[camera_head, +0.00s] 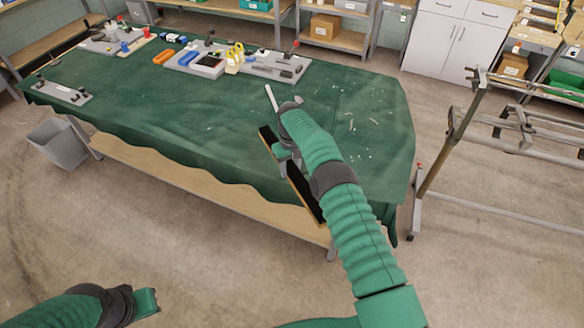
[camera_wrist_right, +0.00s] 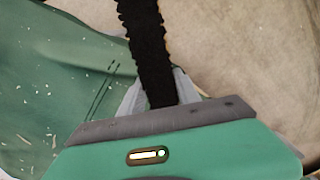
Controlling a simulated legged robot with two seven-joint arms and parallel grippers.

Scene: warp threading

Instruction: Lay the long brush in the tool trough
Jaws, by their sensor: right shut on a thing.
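The long brush (camera_head: 305,190), with black bristles and a pale wooden back, is held in my right gripper (camera_head: 284,156) over the front edge of the green-covered table. It hangs slantwise, its near end past the edge. In the right wrist view the black brush (camera_wrist_right: 148,40) runs up between the two grey fingers of the right gripper (camera_wrist_right: 158,88), which are shut on it. My left gripper (camera_head: 146,303) is low at the bottom left, far from the table, and its jaws are too unclear to read. I cannot tell which grey holder on the table is the tool trough.
The green cloth (camera_head: 200,110) is mostly clear in front, with pale scraps at right. A grey waste bin (camera_head: 60,143) stands left; a metal frame (camera_head: 450,130) stands right.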

